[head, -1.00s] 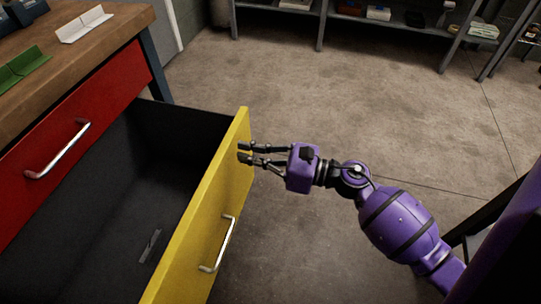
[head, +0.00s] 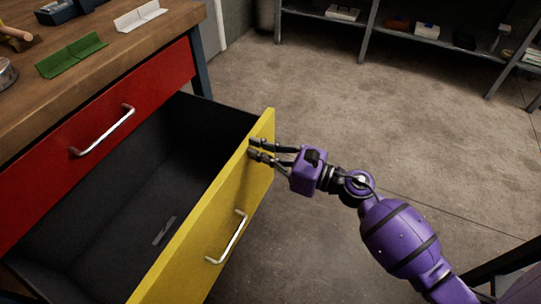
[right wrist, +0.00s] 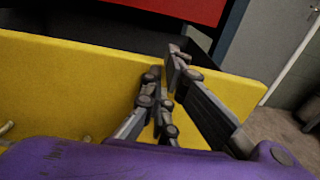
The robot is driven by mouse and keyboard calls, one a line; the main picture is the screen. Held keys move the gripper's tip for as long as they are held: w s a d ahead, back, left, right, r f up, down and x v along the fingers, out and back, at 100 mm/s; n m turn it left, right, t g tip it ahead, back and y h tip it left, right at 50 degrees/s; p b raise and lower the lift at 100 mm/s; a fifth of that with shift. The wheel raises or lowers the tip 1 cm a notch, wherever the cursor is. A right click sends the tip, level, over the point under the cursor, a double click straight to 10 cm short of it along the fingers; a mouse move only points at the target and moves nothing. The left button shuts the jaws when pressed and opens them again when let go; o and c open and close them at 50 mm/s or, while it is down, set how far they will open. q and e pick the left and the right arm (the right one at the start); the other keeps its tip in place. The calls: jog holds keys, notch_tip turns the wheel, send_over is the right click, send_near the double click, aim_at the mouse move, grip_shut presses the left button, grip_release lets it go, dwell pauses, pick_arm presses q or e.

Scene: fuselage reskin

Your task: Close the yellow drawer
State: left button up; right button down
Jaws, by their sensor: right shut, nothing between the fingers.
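The yellow drawer (head: 215,228) stands open below the red drawer of the workbench, with its dark inside showing. Its silver handle (head: 228,238) is on the outer face. My right gripper (head: 253,149) is shut and empty, with its fingertips at the outer face near the far top corner of the yellow front. In the right wrist view the fingers (right wrist: 170,75) reach to the yellow front (right wrist: 85,85) and seem to touch it. My left gripper is not in view.
The red drawer (head: 100,135) looks shut. The wooden bench top (head: 120,60) carries a green angled part (head: 72,55), a white one (head: 140,16) and tools. A small grey piece (head: 164,231) lies inside the open drawer. Shelving (head: 420,38) stands at the back; the floor between is clear.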

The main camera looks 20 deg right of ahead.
jog(key=b+x, duration=0.2)
jog(key=x, duration=2.3)
jog(key=shift+w+a+b, duration=0.2)
jog(key=shift+b, duration=0.15)
